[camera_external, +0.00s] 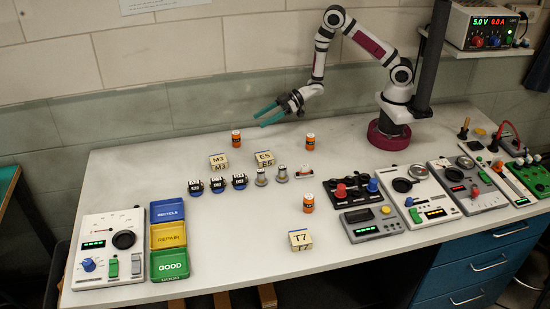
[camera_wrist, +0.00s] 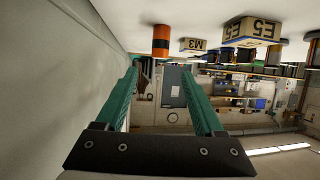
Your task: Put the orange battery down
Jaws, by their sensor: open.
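Three small orange batteries with dark bands stand upright on the bench: one at the back left (camera_external: 236,139), one at the back middle (camera_external: 310,140) and one nearer the middle (camera_external: 308,203). My gripper (camera_external: 263,114) has teal fingers spread apart, with nothing between them. It is raised above the back of the bench, between and behind the two rear batteries. In the wrist view, one orange battery (camera_wrist: 161,41) shows upside down beyond the fingertips of my gripper (camera_wrist: 165,75). I cannot tell for certain which battery that is.
Blocks M3 (camera_external: 218,162), E5 (camera_external: 264,158) and T7 (camera_external: 300,240) stand on the bench. Several dark cylinders (camera_external: 217,185) form a row mid-bench. Blue, yellow and green trays (camera_external: 169,265) lie at left beside a meter. Several instruments (camera_external: 410,190) fill the right. The front middle is mostly clear.

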